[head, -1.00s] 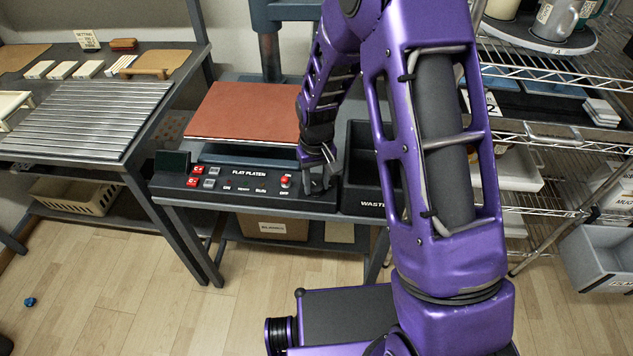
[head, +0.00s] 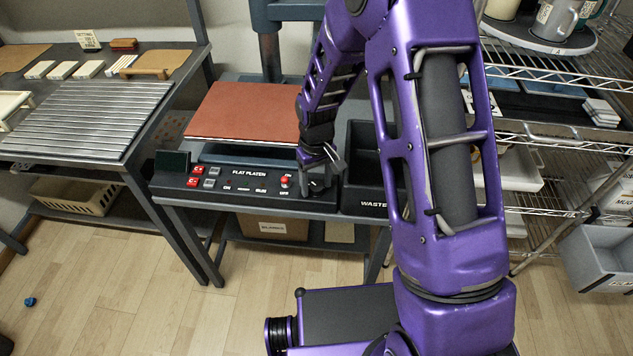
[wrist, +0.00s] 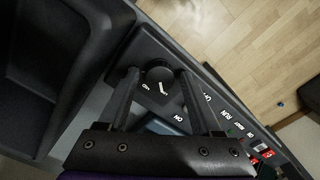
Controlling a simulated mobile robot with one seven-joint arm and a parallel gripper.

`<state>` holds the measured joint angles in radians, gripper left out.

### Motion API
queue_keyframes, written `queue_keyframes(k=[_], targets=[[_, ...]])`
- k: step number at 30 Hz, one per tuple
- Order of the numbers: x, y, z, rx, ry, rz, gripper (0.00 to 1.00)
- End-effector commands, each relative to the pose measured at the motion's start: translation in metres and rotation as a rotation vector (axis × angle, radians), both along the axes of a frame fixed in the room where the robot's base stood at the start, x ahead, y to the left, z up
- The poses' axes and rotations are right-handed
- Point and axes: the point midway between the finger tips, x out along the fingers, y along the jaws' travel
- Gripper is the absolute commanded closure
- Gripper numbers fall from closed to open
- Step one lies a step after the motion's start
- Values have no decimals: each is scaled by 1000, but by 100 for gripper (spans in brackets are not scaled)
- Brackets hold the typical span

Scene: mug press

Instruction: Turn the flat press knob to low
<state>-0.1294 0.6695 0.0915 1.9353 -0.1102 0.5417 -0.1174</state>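The flat press knob (wrist: 159,73) is a dark round knob with a white pointer mark, at the right end of the control panel (head: 240,202). In the wrist view it lies between the two fingertips of my gripper (wrist: 159,78). The fingers are apart, one on each side of the knob, with what looks like a narrow gap. I cannot tell if either finger touches it. A small white label beside the knob is too small to read. In the head view my gripper (head: 320,178) covers the knob at the panel's right end.
The reddish platen (head: 243,111) is behind the panel. A dark waste bin (head: 362,185) stands close on the right. A ribbed metal table (head: 85,118) is at left.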

Motion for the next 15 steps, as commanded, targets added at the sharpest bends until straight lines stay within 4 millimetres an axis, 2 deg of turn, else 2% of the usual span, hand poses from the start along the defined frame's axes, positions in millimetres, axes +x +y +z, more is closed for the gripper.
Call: queue_keyframes(k=[10, 15], targets=[[0, 0, 1, 0, -1, -2, 26], [1, 0, 20, 1, -4, -2, 26]])
